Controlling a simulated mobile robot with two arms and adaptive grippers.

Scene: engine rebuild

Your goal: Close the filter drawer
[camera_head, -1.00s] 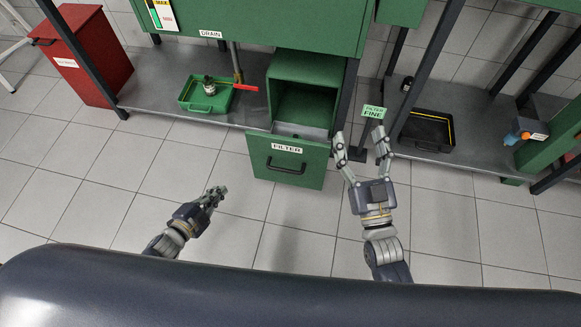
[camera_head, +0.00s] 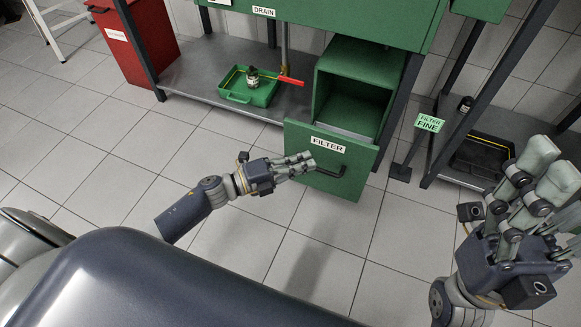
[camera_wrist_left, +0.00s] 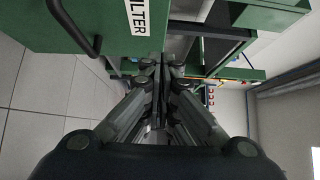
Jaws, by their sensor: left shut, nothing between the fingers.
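The filter drawer (camera_head: 345,188) is pulled out below its green housing (camera_head: 362,62). Its front has a white FILTER label (camera_head: 327,144) and a black bar handle (camera_head: 338,173). My left gripper (camera_head: 308,162) is shut and empty, its fingertips overlapping the handle's left part in the head view; contact cannot be told. In the left wrist view the handle (camera_wrist_left: 72,30) and label (camera_wrist_left: 137,14) lie left of the shut fingers (camera_wrist_left: 162,66). My right gripper (camera_head: 552,168) is at the right, near the camera, its fingers apart and empty, away from the drawer.
A red bin (camera_head: 150,40) stands at the back left. A green FILTER FINE sign (camera_head: 429,123) and a black tray (camera_head: 480,160) are at the right. Floor before the drawer is clear.

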